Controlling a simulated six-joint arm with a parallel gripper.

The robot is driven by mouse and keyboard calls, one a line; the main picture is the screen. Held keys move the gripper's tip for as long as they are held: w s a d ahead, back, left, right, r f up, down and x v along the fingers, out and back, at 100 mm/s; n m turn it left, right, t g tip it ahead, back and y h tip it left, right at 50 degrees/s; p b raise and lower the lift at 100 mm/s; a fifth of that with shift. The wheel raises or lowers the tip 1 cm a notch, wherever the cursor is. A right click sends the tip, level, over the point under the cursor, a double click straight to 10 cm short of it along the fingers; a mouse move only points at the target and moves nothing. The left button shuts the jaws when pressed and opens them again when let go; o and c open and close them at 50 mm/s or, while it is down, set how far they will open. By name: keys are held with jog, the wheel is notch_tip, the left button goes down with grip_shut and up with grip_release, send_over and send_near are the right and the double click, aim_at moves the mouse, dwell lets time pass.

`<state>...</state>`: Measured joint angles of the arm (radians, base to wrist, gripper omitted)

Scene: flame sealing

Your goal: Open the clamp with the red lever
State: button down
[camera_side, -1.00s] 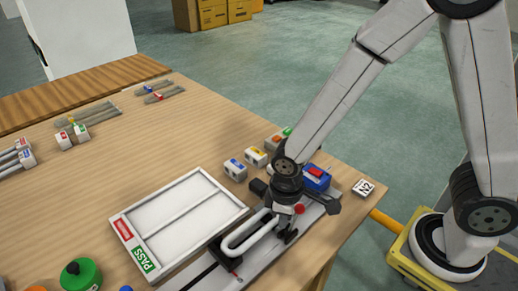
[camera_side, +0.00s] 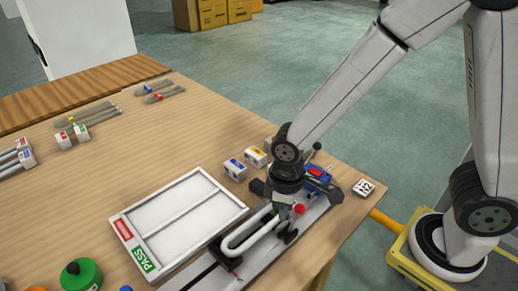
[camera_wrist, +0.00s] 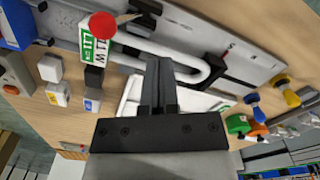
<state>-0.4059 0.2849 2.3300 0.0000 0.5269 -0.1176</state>
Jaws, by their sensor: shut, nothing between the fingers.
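The red ball knob (camera_side: 299,209) of the lever sits just right of my gripper, low over the grey rail. In the wrist view the red knob (camera_wrist: 102,25) is at upper left, clear of my fingers. My gripper (camera_wrist: 160,85) is shut and empty, pointing at the white U-shaped tube (camera_wrist: 190,55). In the side view my gripper (camera_side: 282,212) is low over the rail beside the tube (camera_side: 248,232). The clamp body is largely hidden by my wrist, so its state is unclear.
A blue box with a red top (camera_side: 318,172) stands close behind my wrist. The white PASS tray (camera_side: 180,216) lies to the left. Small blocks (camera_side: 235,170) stand behind, and an N2 tag (camera_side: 363,188) is near the table edge.

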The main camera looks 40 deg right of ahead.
jog(key=shift+r, duration=2.35)
jog(key=d+f+m+t, duration=0.1)
jog(key=d+m, duration=0.5)
jog(key=d, duration=0.6)
jog(key=shift+s+d+t, duration=0.25)
jog(key=shift+s+t, duration=0.05)
jog(key=shift+t, duration=0.5)
